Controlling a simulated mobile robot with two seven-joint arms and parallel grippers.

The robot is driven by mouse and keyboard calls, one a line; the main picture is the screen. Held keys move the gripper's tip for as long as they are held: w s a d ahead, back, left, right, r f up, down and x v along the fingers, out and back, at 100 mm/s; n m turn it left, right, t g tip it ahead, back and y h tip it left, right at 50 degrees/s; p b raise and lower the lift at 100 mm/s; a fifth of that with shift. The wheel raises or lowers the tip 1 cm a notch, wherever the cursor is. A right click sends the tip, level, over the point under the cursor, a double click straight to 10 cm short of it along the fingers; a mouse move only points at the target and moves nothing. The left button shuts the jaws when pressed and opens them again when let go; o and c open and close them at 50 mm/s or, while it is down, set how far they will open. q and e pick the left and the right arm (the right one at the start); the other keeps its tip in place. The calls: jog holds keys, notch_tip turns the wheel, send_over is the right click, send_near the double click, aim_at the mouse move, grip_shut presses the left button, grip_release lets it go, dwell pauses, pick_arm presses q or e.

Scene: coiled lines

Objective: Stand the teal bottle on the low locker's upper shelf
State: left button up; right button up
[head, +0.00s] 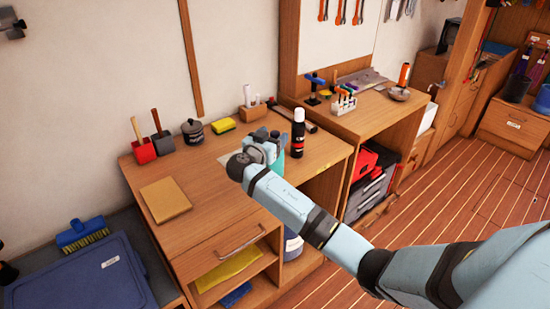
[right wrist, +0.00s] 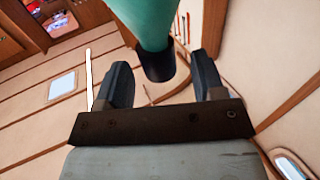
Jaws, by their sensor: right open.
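The teal bottle (head: 277,166) stands on the wooden workbench, mostly hidden behind my right gripper (head: 270,138) in the head view. In the right wrist view the teal bottle (right wrist: 145,22) comes in from the top. Its dark end (right wrist: 157,66) lies between the two spread fingers of my right gripper (right wrist: 163,85), with gaps on both sides. The right gripper is open. My left gripper is not clearly in view. Open shelves under the workbench drawer hold a yellow cloth (head: 227,268) and a blue item (head: 235,295). I cannot tell which furniture is the low locker.
A black bottle (head: 298,132) stands close beside the teal bottle. A yellow sponge (head: 223,125), a dark lidded pot (head: 193,131) and a tan board (head: 165,199) are also on the bench. A second bench (head: 377,108) stands to the right. Open wooden floor (head: 480,215) lies further right.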

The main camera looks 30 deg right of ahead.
jog(key=shift+x, duration=0.85)
grip_shut()
